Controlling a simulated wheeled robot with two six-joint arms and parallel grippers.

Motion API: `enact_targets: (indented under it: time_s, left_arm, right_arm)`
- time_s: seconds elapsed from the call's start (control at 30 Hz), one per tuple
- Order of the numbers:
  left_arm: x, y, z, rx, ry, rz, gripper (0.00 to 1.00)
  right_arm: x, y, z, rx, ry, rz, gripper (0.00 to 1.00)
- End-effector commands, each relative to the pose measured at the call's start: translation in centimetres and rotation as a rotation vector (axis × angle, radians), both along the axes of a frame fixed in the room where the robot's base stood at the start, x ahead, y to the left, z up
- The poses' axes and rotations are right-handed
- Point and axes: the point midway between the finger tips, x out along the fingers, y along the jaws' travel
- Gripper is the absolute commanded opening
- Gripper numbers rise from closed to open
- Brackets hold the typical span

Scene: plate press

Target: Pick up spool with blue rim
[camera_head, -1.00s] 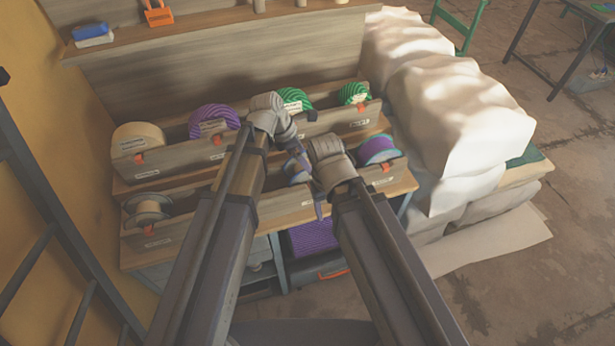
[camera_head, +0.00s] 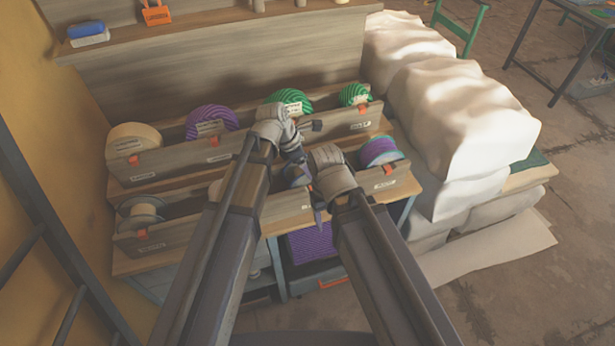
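Spools sit in the lower bin row. A purple spool with a blue-teal rim (camera_head: 378,151) lies at its right end, right of my grippers. Another purple and blue spool (camera_head: 297,173) in the middle is partly hidden behind my grippers. A spool with a pale grey-blue rim (camera_head: 143,213) stands at the left end. My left gripper (camera_head: 298,152) is over the middle of the bins, and its fingers are too small and overlapped to read. My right gripper (camera_head: 318,200) is in front of the middle lower bin, its fingers mostly hidden by its wrist.
The upper bin row (camera_head: 190,163) holds cream, purple and green rolls. A wooden shelf (camera_head: 210,22) with a blue brush (camera_head: 88,33) and an orange tool (camera_head: 157,14) is above. White-covered sacks (camera_head: 460,125) stand close on the right. A ladder (camera_head: 40,200) is at the left.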

Motion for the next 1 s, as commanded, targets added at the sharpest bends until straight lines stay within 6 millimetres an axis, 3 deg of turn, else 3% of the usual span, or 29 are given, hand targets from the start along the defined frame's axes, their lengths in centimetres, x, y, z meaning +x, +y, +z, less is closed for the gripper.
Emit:
enact_targets:
  time_s: [0.07, 0.47, 1.0]
  left_arm:
    - [-0.05, -0.01, 0.00, 0.000, 0.001, 0.000, 0.44]
    - [-0.06, -0.01, 0.00, 0.000, 0.001, 0.000, 0.00]
    - [-0.05, -0.02, 0.69, -0.001, 0.001, 0.000, 0.00]
  right_arm:
    - [0.00, 0.00, 0.00, 0.000, 0.000, 0.000, 0.63]
    - [0.00, 0.00, -0.01, 0.000, 0.000, 0.000, 0.63]
    - [0.00, 0.00, 0.68, 0.000, 0.000, 0.000, 0.63]
